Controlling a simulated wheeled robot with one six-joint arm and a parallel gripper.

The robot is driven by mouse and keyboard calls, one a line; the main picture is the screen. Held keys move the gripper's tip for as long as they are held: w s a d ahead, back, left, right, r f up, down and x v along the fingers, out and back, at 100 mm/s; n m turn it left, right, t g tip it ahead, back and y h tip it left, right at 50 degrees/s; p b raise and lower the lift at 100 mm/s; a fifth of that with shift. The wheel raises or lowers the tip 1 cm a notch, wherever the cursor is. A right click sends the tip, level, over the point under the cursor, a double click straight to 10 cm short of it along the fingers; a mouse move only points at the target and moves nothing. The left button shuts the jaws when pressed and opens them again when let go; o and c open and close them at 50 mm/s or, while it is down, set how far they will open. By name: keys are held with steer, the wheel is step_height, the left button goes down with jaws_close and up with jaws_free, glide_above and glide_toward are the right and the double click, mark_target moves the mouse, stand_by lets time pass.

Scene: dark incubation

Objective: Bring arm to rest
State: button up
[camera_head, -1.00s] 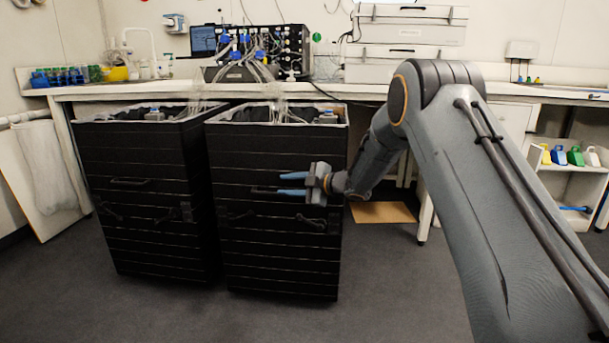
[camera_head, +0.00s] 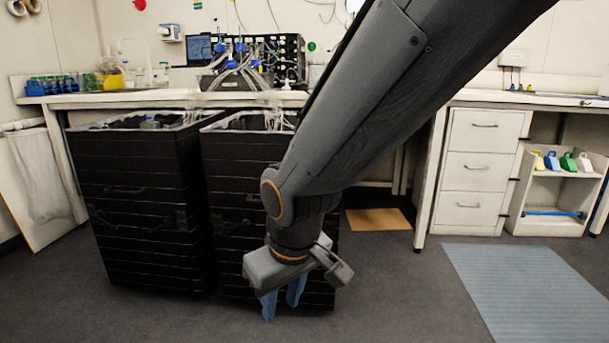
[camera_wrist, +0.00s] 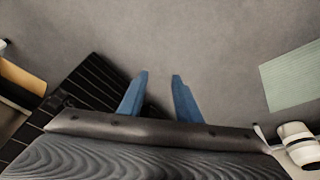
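My gripper (camera_head: 283,303) points down in the head view, low in front of the right black box. Its two blue fingers are apart with nothing between them. The wrist view also shows my gripper (camera_wrist: 160,92) open and empty above bare grey floor. My arm crosses the head view from the upper right down to the middle and hides part of the bench and of the right box.
Two black ribbed boxes, left (camera_head: 140,215) and right (camera_head: 235,190), stand before a long white bench (camera_head: 75,98). A drawer unit (camera_head: 478,165), a shelf cart (camera_head: 555,200) and a grey-blue mat (camera_head: 530,285) are at right. The floor (camera_head: 400,290) between is clear.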

steer(key=s+d+m+g, duration=0.1)
steer(key=s+d+g, duration=0.2)
steer(key=s, duration=1.1)
steer(key=d+r+m+p, duration=0.3)
steer(key=d+r+p, duration=0.7)
steer(key=p, duration=0.5)
steer(key=d+r+m+h+p, duration=0.1)
steer(key=d+r+m+p, duration=0.2)
steer(key=d+r+p, duration=0.7)
step_height(320, 180, up, 6)
steer(key=p, duration=0.6)
steer(key=shift+w+d+f+m+h, duration=0.2)
steer(key=shift+w+m+h, duration=0.1)
steer(key=shift+w, duration=0.1)
steer(key=shift+a, duration=0.1)
